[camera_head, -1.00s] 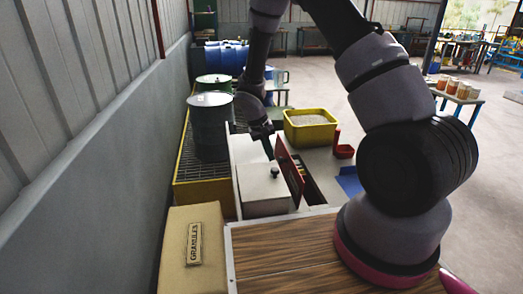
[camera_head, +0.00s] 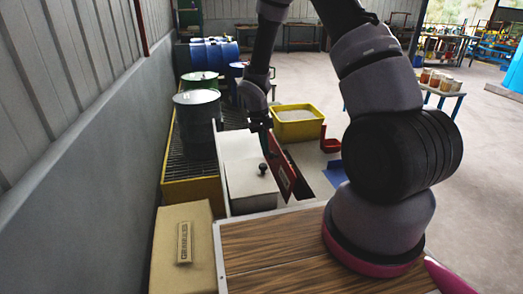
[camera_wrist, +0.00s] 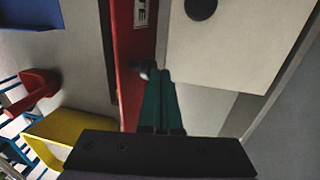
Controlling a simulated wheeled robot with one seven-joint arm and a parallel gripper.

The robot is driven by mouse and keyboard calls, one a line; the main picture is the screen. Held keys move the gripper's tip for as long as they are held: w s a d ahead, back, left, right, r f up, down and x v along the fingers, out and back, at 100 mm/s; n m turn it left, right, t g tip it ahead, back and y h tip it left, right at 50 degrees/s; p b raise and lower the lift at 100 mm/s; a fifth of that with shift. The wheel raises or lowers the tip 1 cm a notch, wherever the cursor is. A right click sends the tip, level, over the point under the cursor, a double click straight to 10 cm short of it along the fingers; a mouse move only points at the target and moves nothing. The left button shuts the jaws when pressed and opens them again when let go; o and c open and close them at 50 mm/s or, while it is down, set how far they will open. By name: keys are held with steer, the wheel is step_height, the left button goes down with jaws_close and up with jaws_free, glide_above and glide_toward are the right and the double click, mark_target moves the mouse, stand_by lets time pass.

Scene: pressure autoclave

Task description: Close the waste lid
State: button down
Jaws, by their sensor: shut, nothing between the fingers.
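The red lid (camera_head: 282,168) stands raised and tilted along the right side of a pale box with a black knob (camera_head: 262,168). In the wrist view the red lid (camera_wrist: 131,85) carries a white label, partly cut off, ending in "TE". A dark opening (camera_head: 303,188) shows to the right of the lid. My gripper (camera_head: 264,138) is low at the far end of the lid, on the pale box's side. In the wrist view my gripper (camera_wrist: 160,75) has its teal fingers together and empty, beside the lid and a small grey rounded part (camera_wrist: 147,68). I cannot tell whether they touch.
A yellow bin (camera_head: 297,126) and a red scoop-like holder (camera_head: 329,143) stand beyond the opening. Drums (camera_head: 198,122) on a yellow-edged grate are at left. A granules box (camera_head: 183,250) and a wooden top (camera_head: 275,250) are in front. Open floor lies at right.

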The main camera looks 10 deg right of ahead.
mark_target(277, 154)
steer(key=d+y, duration=0.3)
steer(key=d, duration=0.1)
steer(key=shift+d+r+y, duration=0.2)
steer(key=shift+d+y, duration=0.05)
steer(key=shift+y, duration=0.15)
steer(key=shift+d+f+y, duration=1.1)
steer(key=shift+d+y, duration=0.5)
steer(key=shift+y, duration=0.05)
steer(key=shift+d+f+y, duration=1.05)
steer(key=shift+d+y, duration=0.6)
steer(key=shift+y, duration=0.05)
steer(key=shift+d+f+y, duration=1.1)
steer(key=shift+d+y, duration=0.5)
steer(key=shift+y, duration=0.05)
steer(key=shift+f, duration=0.15)
